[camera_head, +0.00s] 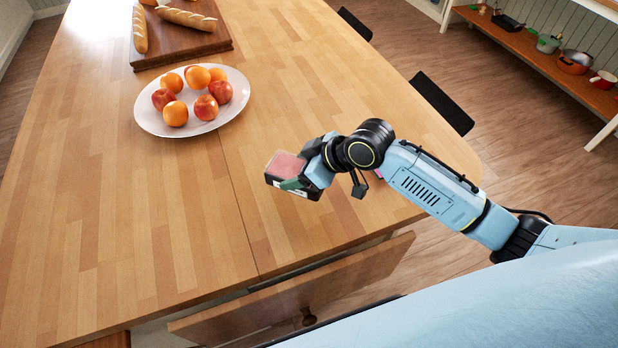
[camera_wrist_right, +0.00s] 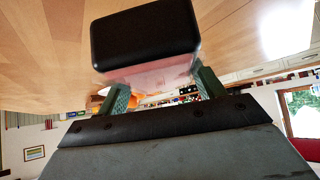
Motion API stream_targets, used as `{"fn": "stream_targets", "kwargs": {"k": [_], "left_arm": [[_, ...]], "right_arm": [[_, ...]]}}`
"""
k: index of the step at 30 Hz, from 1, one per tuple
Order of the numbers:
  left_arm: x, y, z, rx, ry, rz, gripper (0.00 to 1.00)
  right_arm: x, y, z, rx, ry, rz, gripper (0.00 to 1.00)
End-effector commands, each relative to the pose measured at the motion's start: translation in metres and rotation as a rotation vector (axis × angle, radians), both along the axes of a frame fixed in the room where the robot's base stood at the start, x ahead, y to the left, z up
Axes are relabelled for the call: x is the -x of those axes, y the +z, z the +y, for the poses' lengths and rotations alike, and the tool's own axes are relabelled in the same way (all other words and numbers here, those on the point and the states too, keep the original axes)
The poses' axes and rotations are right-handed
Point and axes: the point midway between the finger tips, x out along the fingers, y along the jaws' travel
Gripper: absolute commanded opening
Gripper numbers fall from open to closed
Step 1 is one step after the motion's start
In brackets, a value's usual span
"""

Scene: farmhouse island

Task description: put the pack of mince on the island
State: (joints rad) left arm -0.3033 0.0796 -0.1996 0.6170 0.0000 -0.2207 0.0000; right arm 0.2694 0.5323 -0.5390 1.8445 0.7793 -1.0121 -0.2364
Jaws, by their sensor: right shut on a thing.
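The pack of mince (camera_head: 286,165) is a small dark tray with a pink top, held above the wooden island (camera_head: 120,220) near its front right part. My right gripper (camera_head: 303,180) is shut on the pack. In the right wrist view, the pack (camera_wrist_right: 146,38) shows its black tray side between the two fingers of the gripper (camera_wrist_right: 155,92), with the wooden surface beyond it. The gap between pack and island cannot be judged exactly. My left gripper is not in view.
A white plate (camera_head: 148,120) of apples and oranges stands farther back. Behind it, a dark board (camera_head: 185,45) bears bread. An open drawer (camera_head: 290,292) juts from the island's front. Black chair backs (camera_head: 441,102) line the right side. The island top left of the pack is bare.

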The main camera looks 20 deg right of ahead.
Motion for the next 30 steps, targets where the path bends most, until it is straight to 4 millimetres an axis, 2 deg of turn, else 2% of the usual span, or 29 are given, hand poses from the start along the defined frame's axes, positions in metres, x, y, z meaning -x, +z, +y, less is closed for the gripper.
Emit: {"fn": "stream_targets", "kwargs": {"k": [1, 5, 13, 17, 26, 27, 30], "left_arm": [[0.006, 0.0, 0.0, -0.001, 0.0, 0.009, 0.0], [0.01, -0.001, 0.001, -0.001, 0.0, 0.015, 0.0], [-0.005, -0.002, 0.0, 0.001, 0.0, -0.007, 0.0], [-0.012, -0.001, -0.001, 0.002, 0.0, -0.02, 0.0], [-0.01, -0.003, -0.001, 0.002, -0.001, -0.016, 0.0], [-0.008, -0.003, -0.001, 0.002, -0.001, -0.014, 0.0], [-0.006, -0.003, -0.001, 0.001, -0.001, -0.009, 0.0]], "right_arm": [[0.0, -0.009, 0.0, -0.003, -0.001, 0.001, 0.34], [-0.001, -0.022, 0.001, -0.003, -0.001, -0.002, 0.34], [-0.001, -0.057, 0.001, -0.003, -0.001, -0.002, 0.34], [-0.001, -0.062, 0.0, -0.002, -0.001, -0.005, 0.34], [-0.001, -0.064, 0.0, -0.001, -0.001, -0.004, 0.34], [0.0, -0.065, 0.0, 0.0, 0.0, -0.002, 0.72], [0.0, -0.065, 0.0, 0.0, 0.0, -0.002, 0.85]]}}
